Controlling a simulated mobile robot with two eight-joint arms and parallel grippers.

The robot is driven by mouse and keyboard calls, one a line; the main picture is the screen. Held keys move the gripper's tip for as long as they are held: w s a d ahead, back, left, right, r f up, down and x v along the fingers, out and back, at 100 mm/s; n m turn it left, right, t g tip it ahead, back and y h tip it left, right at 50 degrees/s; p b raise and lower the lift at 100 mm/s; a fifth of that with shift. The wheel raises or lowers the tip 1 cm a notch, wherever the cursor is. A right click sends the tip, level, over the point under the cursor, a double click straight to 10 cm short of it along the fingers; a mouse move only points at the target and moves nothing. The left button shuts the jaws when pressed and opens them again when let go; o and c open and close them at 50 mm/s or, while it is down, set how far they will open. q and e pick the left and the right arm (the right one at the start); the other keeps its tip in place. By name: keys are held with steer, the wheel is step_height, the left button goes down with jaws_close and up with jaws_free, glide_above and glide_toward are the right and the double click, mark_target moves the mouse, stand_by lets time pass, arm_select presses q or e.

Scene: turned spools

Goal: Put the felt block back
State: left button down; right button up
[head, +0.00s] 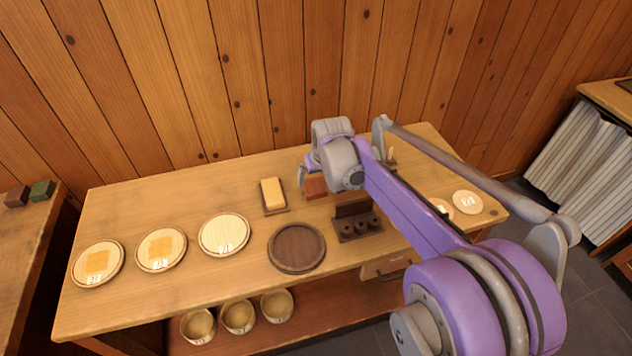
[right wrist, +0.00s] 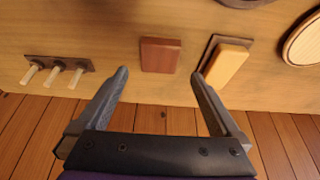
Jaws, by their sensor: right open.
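A reddish-brown block (head: 315,188) sits toward the back of the table, also in the right wrist view (right wrist: 160,55). A yellow block (head: 272,191) rests on a dark tray (head: 284,211) just left of it; in the right wrist view that yellow block (right wrist: 228,63) is on the right. I cannot tell from looks which block is felt. My right gripper (head: 307,172) is open and empty above the back of the table. In the right wrist view its fingertips (right wrist: 160,74) appear on either side of the reddish-brown block, apart from it. My left gripper is out of view.
Three round plates (head: 224,235) and a dark round dish (head: 297,248) line the front. A dark holed stand (head: 358,226) is partly behind my arm. A peg rack (right wrist: 58,72) shows in the wrist view. Dark red (head: 17,197) and green (head: 42,190) blocks lie on the left table.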

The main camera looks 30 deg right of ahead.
steer(key=v, duration=0.4)
steer(key=s+a+f+n, duration=0.2)
steer(key=s+a, duration=0.7)
steer(key=s, duration=0.5)
steer(key=s+a+f, duration=0.2)
steer(key=s+f, duration=0.1)
steer(key=s, duration=0.2)
steer(key=s+a+f+y, duration=0.1)
steer(key=s+a+f, duration=0.1)
steer(key=s, duration=0.4)
steer(key=shift+a+f+n+t, duration=0.3)
steer(key=shift+a+f+n, duration=0.1)
steer(key=shift+f, duration=0.4)
steer(key=r+p, duration=0.3)
steer(key=w+r+p, duration=0.1)
steer(key=r, duration=0.1)
steer(key=shift+p, duration=0.35)
